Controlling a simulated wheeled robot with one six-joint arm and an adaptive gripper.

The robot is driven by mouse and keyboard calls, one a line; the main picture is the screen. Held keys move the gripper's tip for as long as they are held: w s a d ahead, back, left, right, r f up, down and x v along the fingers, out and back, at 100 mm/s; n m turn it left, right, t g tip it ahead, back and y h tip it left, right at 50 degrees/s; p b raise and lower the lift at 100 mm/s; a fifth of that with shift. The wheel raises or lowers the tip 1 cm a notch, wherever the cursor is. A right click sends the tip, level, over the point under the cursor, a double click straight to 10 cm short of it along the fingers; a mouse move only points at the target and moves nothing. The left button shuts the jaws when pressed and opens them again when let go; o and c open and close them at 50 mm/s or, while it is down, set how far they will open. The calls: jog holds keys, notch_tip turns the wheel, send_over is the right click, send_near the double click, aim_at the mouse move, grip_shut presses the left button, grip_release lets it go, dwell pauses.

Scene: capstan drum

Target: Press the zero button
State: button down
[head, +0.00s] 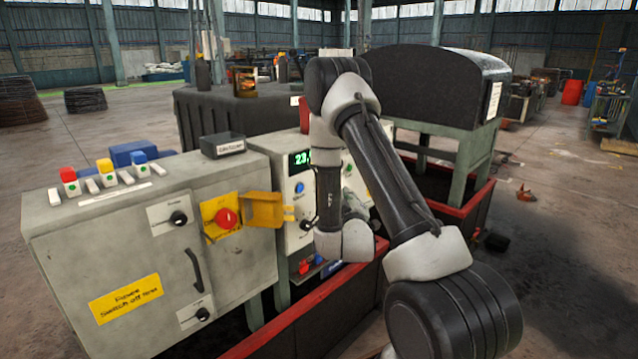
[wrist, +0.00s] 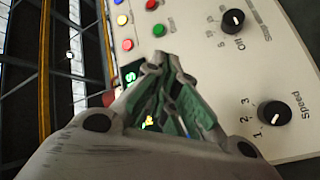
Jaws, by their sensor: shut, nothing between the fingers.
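The grey control panel (head: 290,215) has a green-lit display (head: 301,158) reading "23" before my arm covers the rest. A blue button (head: 299,187) sits below the display. I cannot read a label that marks the zero button. In the wrist view, my gripper (wrist: 165,60) is shut and empty, its fingertips in front of the pale panel face. Part of a display with a green digit (wrist: 130,77) shows beside the fingers.
Two black knobs, one marked Speed (wrist: 274,113), are on the panel. In the head view, a grey cabinet (head: 120,250) with an emergency stop (head: 226,218) and an open yellow cover (head: 263,210) stands to the left. A red-edged base (head: 310,300) runs along the front.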

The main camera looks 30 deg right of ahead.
jog(key=w+a, duration=0.3)
jog(key=w, duration=0.5)
jog(key=shift+w, duration=0.15)
dwell(1.4)
jog(key=shift+w+a, duration=0.15)
jog(key=shift+w, duration=0.25)
jog(key=shift+w+a, duration=0.15)
jog(key=shift+w, duration=0.25)
dwell(0.5)
jog(key=shift+s, duration=0.1)
jog(key=shift+s+d, duration=0.3)
jog(key=shift+s, duration=0.4)
jog(key=s, duration=0.1)
jog(key=s+d, duration=0.1)
jog(key=s, duration=0.2)
jog(key=shift+s+d, duration=0.35)
